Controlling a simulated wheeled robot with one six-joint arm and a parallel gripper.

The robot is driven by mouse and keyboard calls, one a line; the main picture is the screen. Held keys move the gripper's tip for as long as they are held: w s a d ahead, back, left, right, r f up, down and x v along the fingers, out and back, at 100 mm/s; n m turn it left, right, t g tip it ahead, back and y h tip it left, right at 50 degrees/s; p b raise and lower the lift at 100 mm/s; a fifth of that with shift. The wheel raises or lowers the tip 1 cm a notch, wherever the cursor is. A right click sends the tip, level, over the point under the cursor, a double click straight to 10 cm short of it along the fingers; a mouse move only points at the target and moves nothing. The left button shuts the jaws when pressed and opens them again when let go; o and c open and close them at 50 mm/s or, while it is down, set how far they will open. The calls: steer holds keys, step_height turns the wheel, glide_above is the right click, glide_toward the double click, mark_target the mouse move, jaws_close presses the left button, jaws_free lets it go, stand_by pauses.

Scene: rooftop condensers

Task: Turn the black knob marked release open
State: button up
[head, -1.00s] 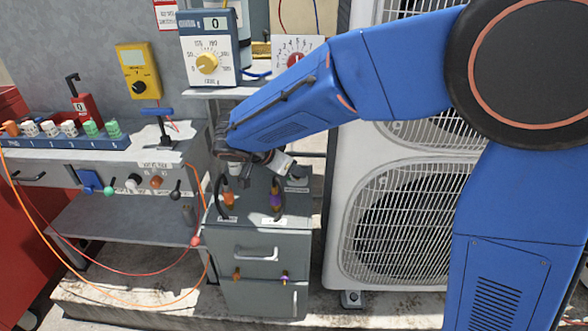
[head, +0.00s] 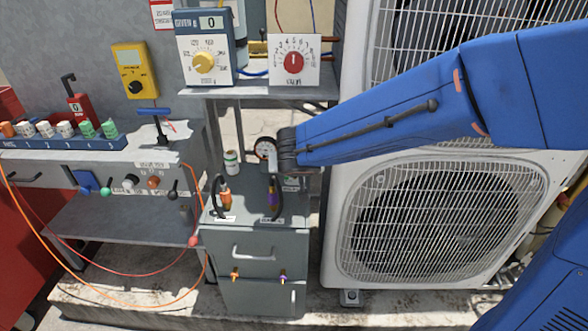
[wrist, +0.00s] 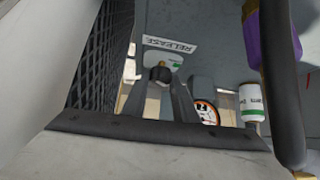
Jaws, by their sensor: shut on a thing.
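The black knob (wrist: 161,73) shows in the wrist view between the tips of my gripper's two grey fingers, with brass-coloured metal at it. A white label reading RELEASE (wrist: 170,45) lies beside it. My gripper (wrist: 165,88) is shut on the knob; the fingers partly cover it, and its turn angle cannot be read. In the head view my gripper (head: 284,174) is low over the back right of the grey cabinet top (head: 248,208). The knob is hidden there behind my gripper and wrist.
A purple-fitted black hose (head: 273,197) stands close left of my gripper, and an orange-fitted one (head: 225,197) farther left. A pressure gauge (head: 265,147) and a white can (head: 231,162) are behind. The condenser (head: 345,215) stands right; a shelf (head: 262,94) is above.

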steer(key=shift+n+y, duration=0.4)
steer(key=shift+n, duration=0.2)
steer(key=o, duration=1)
steer(key=shift+o, duration=0.2)
steer(key=shift+r, duration=0.1)
steer(key=v, duration=1.7)
steer(key=shift+d, duration=0.3)
steer(key=shift+s+r, duration=0.1)
steer(key=shift+r, duration=0.05)
